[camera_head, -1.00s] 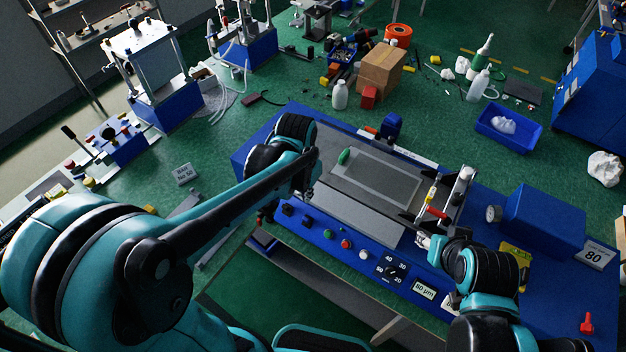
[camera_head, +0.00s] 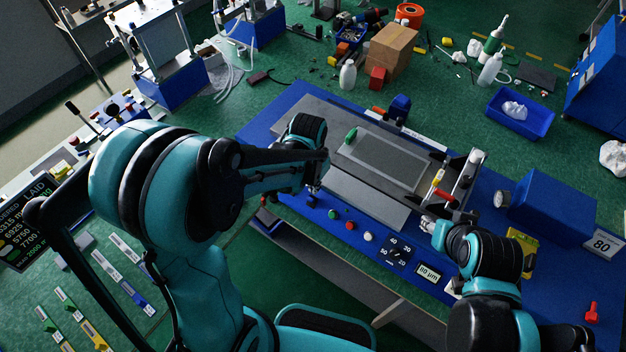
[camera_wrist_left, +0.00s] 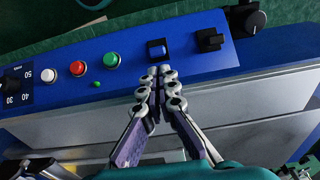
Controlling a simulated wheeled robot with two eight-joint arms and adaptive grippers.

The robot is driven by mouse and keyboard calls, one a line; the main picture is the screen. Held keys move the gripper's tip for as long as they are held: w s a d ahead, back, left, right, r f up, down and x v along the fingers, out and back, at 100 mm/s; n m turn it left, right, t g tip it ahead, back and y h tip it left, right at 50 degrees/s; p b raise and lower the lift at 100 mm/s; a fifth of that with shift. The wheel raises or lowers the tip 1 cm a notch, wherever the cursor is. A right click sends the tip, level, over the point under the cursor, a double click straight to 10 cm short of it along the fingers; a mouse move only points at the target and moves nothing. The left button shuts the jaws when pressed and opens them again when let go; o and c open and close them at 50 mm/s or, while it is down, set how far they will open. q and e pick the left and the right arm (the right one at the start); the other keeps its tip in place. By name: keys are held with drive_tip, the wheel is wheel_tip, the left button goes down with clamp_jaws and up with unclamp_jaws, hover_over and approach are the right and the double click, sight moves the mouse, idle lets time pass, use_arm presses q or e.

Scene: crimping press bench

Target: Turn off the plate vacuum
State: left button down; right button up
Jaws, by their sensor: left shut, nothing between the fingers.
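The blue machine carries a flat grey plate (camera_head: 405,158) with a lighter rectangle on it. No label tells me which control is for the vacuum. In the head view the left gripper (camera_head: 314,188) is at the panel's left end. My right gripper (camera_head: 428,224) is near the plate's right side, its fingers unclear.
Green (camera_head: 333,213), red (camera_head: 350,225) and white (camera_head: 368,236) buttons, a dial (camera_head: 397,251) and a small display (camera_head: 428,275) line the panel. A metal carriage with a red handle (camera_head: 443,193) stands at the plate's right. A blue box (camera_head: 553,208) is farther right.

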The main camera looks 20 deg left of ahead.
sight(310, 200)
use_arm(q)
drive_tip(key=shift+f, duration=0.9)
drive_tip(key=shift+s+a+t+h+b, duration=0.2)
drive_tip(key=shift+s+t+h+b, duration=0.1)
drive_tip(key=shift+s+t+b, duration=0.4)
drive_tip(key=t+b, duration=0.1)
drive_tip(key=s+t+h+b, duration=0.1)
drive_tip(key=t, duration=0.1)
drive_tip(key=s+a+f+t+b, duration=0.1)
drive_tip(key=shift+t+h, duration=0.3)
drive_tip(key=shift+r, duration=0.15)
drive_tip(key=shift+s+a+r, duration=0.1)
drive_tip(key=shift+s+a, duration=0.1)
drive_tip(key=shift+s, duration=0.6)
drive_tip(key=shift+p, duration=0.3)
